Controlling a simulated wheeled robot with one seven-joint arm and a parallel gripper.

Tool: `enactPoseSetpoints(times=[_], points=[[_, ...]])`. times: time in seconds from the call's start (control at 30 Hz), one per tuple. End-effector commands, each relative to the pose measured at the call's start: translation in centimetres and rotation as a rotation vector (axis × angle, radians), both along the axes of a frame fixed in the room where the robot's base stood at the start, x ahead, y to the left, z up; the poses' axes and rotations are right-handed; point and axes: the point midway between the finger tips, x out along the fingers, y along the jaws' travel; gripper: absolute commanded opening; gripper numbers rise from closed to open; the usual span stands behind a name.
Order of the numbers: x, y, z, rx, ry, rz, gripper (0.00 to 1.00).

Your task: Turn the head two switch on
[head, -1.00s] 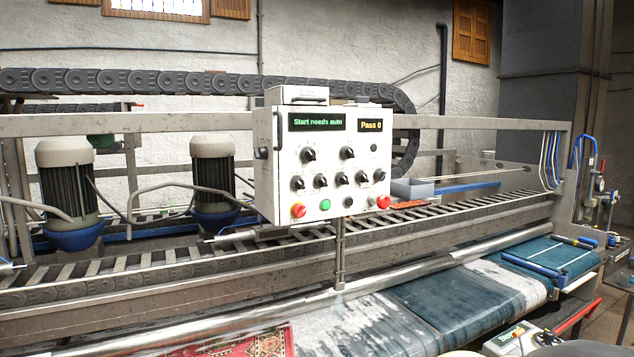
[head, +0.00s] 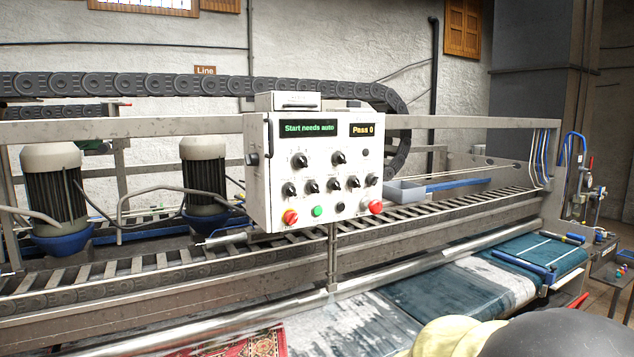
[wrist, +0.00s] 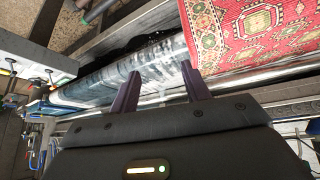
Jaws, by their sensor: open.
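A white control box (head: 262,205) stands on a post in the middle of the head view. Its green display reads "Start needs auto" and its amber display reads "Pass 0". Two black rotary switches sit in an upper row, one left (head: 299,160) and one right (head: 338,158). Several more black knobs (head: 333,184) form a lower row. Their labels are too small to read, so I cannot tell which is head two. My gripper (wrist: 162,88) shows in the wrist view with its two dark fingers apart and nothing between them. It is away from the box.
A red patterned rug (wrist: 250,35) lies on the machine bed. Two motors (head: 203,175) stand left of the box. A rail frame runs behind it.

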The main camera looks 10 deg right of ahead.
Motion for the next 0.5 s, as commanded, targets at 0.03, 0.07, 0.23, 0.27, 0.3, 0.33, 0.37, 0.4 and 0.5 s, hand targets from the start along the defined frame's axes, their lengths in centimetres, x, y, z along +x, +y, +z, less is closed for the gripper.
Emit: enactPoseSetpoints(times=[0.03, 0.07, 0.23, 0.27, 0.3, 0.33, 0.37, 0.4, 0.5], points=[[1.6, -0.6, 2.2, 0.0, -0.056, -0.001, 0.47], [2.4, -0.8, 3.1, 0.001, -0.089, 0.003, 0.47], [7.0, -1.5, 8.8, 0.02, -0.282, 0.038, 0.47], [7.8, -1.6, 9.8, 0.025, -0.317, 0.045, 0.47], [8.7, -1.7, 11.3, 0.033, -0.362, 0.055, 0.47], [9.3, -1.8, 12.5, 0.04, -0.396, 0.064, 0.47], [9.9, -1.9, 13.6, 0.048, -0.43, 0.072, 0.47], [10.7, -2.0, 15.2, 0.058, -0.474, 0.083, 0.47], [12.4, -2.3, 19.3, 0.084, -0.586, 0.118, 0.47]])
